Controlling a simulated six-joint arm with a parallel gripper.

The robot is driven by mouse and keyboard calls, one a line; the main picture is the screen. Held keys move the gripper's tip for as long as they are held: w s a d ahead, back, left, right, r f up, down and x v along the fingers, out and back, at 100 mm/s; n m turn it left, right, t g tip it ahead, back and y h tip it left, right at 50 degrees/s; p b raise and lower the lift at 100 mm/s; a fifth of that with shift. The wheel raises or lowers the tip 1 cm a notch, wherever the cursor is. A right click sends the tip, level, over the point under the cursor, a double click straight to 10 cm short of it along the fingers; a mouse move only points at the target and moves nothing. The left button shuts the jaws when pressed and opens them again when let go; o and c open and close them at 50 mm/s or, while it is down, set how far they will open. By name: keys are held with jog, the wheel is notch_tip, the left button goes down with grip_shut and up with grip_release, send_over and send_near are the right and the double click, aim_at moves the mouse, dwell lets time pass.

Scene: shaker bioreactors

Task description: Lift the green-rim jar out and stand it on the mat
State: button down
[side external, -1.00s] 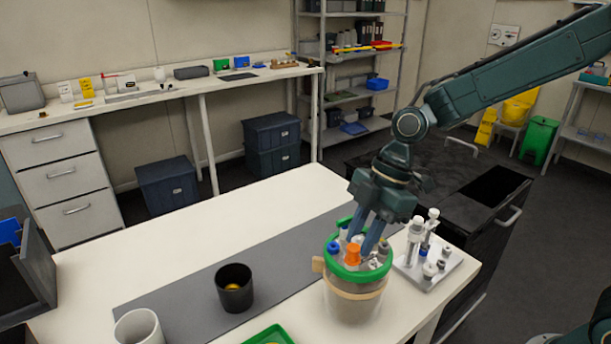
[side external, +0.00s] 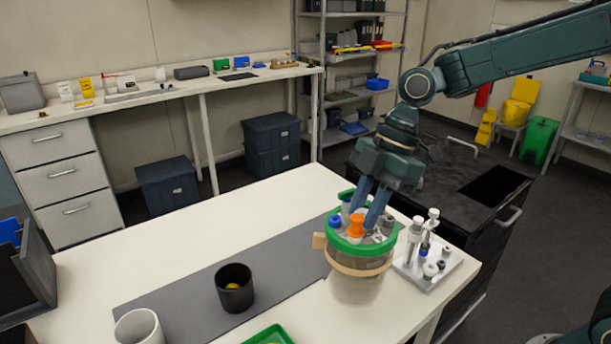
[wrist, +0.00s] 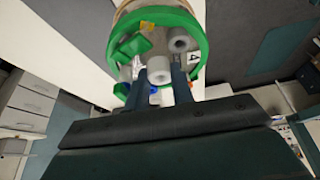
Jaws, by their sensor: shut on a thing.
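The green-rim jar (side external: 362,249) is clear-walled with a tan band and side tab. Orange, blue, white and grey caps crowd its top. It is at the right end of the table and appears raised and roughly upright. My gripper (side external: 369,218) points down with its fingers among the caps, shut on a fitting at the top of the jar. The exact grip contact is hidden. The grey mat (side external: 290,255) lies flat, left of the jar.
A black cup (side external: 235,288) stands on the mat. A white cup (side external: 138,327) and a green tray (side external: 270,336) are at the front edge. A white rack with several fittings (side external: 428,265) is close right of the jar. The mat between jar and black cup is clear.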

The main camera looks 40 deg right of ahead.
notch_tip(320, 180, up, 14)
dwell(0.6)
jog(key=shift+r, duration=0.1)
jog(key=shift+w, duration=0.1)
dwell(0.6)
jog(key=w+d+m+t+h, duration=0.4)
jog(key=w+d+m, duration=1.2)
jog(key=w+d, duration=0.1)
jog(key=shift+d+r+m, duration=0.4)
jog(key=shift+d, duration=0.05)
jog(key=shift+f, duration=0.1)
